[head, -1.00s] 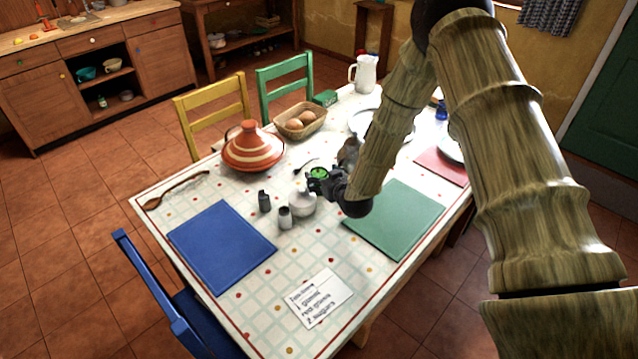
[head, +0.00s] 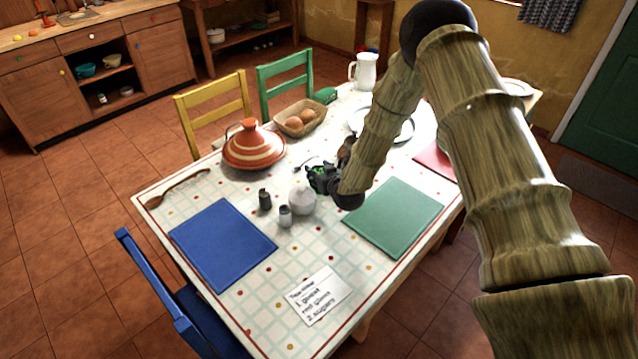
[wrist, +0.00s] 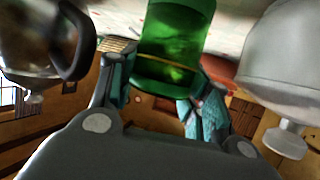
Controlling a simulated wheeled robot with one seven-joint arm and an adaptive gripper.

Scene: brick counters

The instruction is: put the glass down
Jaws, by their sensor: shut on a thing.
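The green glass (wrist: 178,45) is between the fingers of my gripper (wrist: 160,85) in the wrist view, and the gripper is shut on it. In the head view my gripper (head: 322,180) is low over the checked tablecloth, just behind the white lidded bowl (head: 302,202). Only a little green of the glass shows there; my gripper and arm hide most of it. The tablecloth is close to the glass in the wrist view, but I cannot tell if they touch.
The white bowl (wrist: 290,60) is close on the right in the wrist view, and a shiny pot with a dark handle (wrist: 40,40) on the left. Two shakers (head: 265,199), a striped tagine (head: 253,147), a green mat (head: 393,218) and a blue mat (head: 222,245) lie around.

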